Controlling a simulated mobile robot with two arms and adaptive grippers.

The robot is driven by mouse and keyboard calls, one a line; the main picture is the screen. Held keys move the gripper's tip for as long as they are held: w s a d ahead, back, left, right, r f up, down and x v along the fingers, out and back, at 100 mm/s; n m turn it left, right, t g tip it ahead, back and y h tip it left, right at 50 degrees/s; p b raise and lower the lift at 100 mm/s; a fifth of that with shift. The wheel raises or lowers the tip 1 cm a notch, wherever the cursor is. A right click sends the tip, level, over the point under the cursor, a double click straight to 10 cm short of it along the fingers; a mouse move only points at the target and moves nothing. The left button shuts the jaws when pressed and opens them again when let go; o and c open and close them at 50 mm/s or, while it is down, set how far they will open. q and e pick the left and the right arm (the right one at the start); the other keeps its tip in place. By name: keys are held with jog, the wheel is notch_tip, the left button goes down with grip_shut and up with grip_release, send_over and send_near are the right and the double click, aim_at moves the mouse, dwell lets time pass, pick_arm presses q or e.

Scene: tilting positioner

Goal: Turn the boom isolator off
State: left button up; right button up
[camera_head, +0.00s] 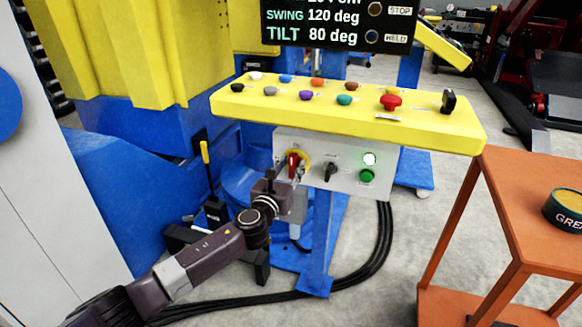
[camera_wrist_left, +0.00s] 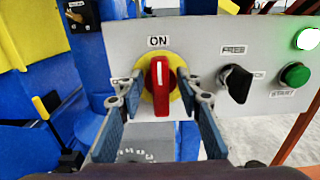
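The boom isolator is a red rotary handle on a yellow disc (camera_wrist_left: 160,88), on the grey switch box under the yellow console. Its handle stands upright, with the white mark at the top under the "ON" label (camera_wrist_left: 158,41). The isolator also shows in the head view (camera_head: 293,163), partly hidden by my gripper. My left gripper (camera_wrist_left: 158,96) is open in front of it, one finger on each side of the red handle, with gaps between fingers and handle. In the head view the left gripper (camera_head: 277,182) reaches up to the box from below. My right gripper is not in view.
Right of the isolator are a black selector (camera_wrist_left: 235,84) and a green start button (camera_wrist_left: 295,75) below a lit lamp (camera_head: 369,159). The yellow console (camera_head: 420,132) with several coloured knobs overhangs the box. A yellow-handled lever (camera_head: 206,160) stands left; an orange table (camera_head: 520,180) stands right.

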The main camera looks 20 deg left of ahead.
pick_arm(q)
grip_shut()
